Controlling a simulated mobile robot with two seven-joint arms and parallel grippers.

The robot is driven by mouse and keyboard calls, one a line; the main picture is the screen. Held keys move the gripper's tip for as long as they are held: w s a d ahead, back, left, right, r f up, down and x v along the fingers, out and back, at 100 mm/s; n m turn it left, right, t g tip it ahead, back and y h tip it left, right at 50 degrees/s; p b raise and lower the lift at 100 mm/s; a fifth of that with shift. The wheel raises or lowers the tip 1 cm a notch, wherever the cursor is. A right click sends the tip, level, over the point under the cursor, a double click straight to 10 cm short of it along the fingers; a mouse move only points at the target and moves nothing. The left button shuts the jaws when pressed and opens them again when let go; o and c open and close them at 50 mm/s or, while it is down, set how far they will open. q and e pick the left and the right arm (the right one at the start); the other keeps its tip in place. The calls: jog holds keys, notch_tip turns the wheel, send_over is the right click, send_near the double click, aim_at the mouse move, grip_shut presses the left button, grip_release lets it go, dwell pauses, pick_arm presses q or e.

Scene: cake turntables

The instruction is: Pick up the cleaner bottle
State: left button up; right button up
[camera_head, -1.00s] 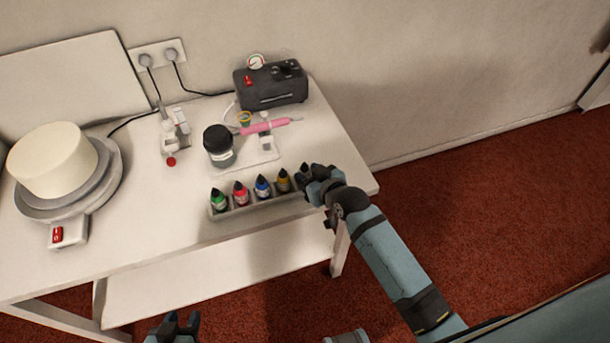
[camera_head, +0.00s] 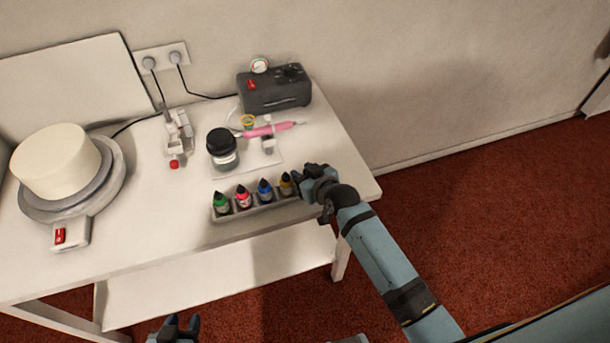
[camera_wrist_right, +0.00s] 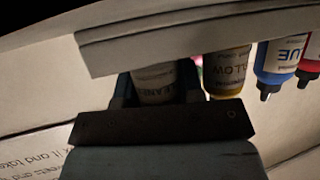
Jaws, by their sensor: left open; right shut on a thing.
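The cleaner bottle (camera_wrist_right: 155,82), with a pale label on which part of its name reads, sits between the fingers of my right gripper (camera_head: 309,180) in the right wrist view. That gripper is shut on it at the right end of the bottle rack (camera_head: 232,213). In the head view my gripper hides the bottle. The yellow bottle (camera_head: 287,185) stands close beside it, and it also shows in the wrist view (camera_wrist_right: 226,72). My left gripper (camera_head: 178,325) is open and empty at the bottom of the head view, in front of the table.
Blue (camera_head: 265,190), red (camera_head: 243,197) and green (camera_head: 221,204) bottles stand in the rack. Behind are a dark-lidded jar (camera_head: 222,150), a pink airbrush (camera_head: 268,130) and a compressor (camera_head: 274,90). A cake (camera_head: 55,162) on a turntable (camera_head: 108,188) stands at left. The front middle tabletop is clear.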

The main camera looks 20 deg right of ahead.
jog(key=shift+o, duration=0.7)
notch_tip(320, 180, up, 19)
jog(key=p, duration=0.1)
jog(key=shift+f, duration=0.2)
jog(key=shift+r, duration=0.65)
jog(key=shift+c, duration=0.7)
